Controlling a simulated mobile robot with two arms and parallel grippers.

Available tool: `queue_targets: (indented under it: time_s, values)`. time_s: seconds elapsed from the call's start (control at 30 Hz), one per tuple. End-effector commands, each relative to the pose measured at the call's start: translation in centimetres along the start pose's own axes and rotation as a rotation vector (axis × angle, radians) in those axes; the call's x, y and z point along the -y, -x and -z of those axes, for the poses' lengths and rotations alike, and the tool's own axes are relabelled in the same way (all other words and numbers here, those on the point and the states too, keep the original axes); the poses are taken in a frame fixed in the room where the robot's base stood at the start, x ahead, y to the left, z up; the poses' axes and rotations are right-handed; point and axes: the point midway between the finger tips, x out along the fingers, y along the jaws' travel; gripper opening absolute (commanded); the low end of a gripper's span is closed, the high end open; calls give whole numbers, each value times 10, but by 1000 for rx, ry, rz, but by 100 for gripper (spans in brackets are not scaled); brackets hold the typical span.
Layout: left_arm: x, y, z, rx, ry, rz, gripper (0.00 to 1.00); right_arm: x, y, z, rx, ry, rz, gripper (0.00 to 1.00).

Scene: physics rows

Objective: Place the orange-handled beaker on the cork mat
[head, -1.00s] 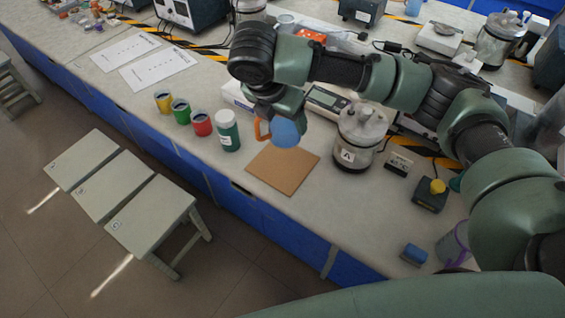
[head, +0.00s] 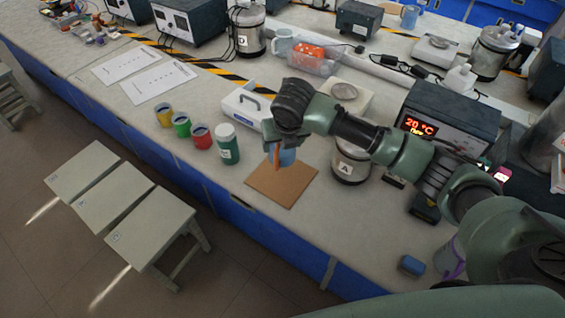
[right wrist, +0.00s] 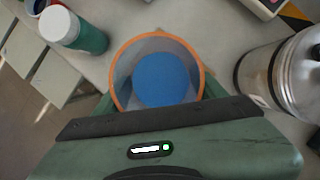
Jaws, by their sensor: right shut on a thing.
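The orange-handled beaker (head: 286,157) is blue in the head view, with its orange handle facing left. In the right wrist view the beaker (right wrist: 158,78) shows from above, with an orange rim and blue inside. My right gripper (head: 281,143) is shut on it and holds it upright over the back part of the cork mat (head: 283,187). I cannot tell whether its base touches the mat. The mat lies flat on the bench and its back part is hidden by the beaker and gripper. My left gripper is not in view.
A green bottle with a white cap (head: 227,145) and red, green and yellow cups stand left of the mat. A steel canister marked A (head: 350,168) stands close on the right. The bench's front edge runs just before the mat, with stools (head: 150,226) below.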

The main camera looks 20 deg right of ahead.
Motion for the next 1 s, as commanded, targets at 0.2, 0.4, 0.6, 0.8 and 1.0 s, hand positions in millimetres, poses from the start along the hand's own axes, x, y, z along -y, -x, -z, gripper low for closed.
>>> queue_targets:
  time_s: [0.2,0.4,0.6,0.8,1.0]
  values:
    - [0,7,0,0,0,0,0,0,-38,16,0,0,0,16]
    - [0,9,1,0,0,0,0,0,-55,23,-1,1,0,16]
    - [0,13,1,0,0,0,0,-1,-81,34,0,-1,-1,16]
    - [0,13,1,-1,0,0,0,-1,-87,36,2,0,-1,16]
    - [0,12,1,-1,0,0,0,0,-87,36,0,0,0,93]
